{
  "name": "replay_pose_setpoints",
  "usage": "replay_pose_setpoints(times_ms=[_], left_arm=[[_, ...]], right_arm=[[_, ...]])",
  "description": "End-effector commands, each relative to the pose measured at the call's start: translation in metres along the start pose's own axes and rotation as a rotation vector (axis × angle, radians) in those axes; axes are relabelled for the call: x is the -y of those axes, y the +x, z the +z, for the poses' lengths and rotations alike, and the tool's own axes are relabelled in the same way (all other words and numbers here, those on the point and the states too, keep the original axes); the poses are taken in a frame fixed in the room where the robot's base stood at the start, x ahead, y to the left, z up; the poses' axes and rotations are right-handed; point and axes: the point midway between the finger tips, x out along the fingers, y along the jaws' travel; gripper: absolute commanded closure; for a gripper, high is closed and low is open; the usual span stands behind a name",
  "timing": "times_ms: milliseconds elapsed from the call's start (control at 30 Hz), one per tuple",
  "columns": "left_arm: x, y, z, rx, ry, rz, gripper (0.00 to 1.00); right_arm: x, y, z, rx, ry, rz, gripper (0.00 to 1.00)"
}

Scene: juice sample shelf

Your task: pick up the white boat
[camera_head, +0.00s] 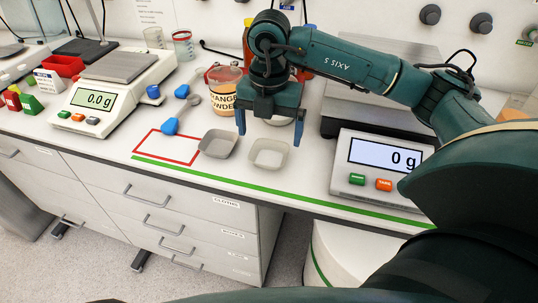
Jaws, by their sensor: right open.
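The white boat (268,153) is a small, shallow, off-white weighing dish on the white bench, close to its front edge. A similar grey boat (217,144) sits just left of it, a small gap apart. My right gripper (270,128) points down, open, its two blue fingers spread wide with no object gripped. In the picture it appears just above and behind the white boat; its exact height over the bench is hard to tell. My left gripper is not in view.
An orange powder tub (223,92) stands left of my right gripper, partly hidden. Blue scoops (171,125) lie farther left near a red outlined square (166,148). Scales reading 0 g (385,157) and 0.0 g (96,101) stand right and left. A green line (300,199) follows the front edge.

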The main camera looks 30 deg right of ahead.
Motion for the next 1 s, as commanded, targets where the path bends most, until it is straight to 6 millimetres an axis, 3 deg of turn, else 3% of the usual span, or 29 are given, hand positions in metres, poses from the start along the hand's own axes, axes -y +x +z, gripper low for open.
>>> replay_pose_setpoints(times_ms=[300, 633, 1000], left_arm=[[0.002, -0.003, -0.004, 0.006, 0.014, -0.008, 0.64], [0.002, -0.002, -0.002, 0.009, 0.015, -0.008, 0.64], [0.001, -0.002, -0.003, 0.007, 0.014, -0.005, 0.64]], right_arm=[[0.001, 0.043, -0.002, -0.003, 0.000, -0.003, 0.04], [0.001, 0.051, -0.002, -0.001, -0.001, -0.001, 0.05], [0.000, 0.050, -0.002, -0.001, -0.001, -0.001, 0.35]])
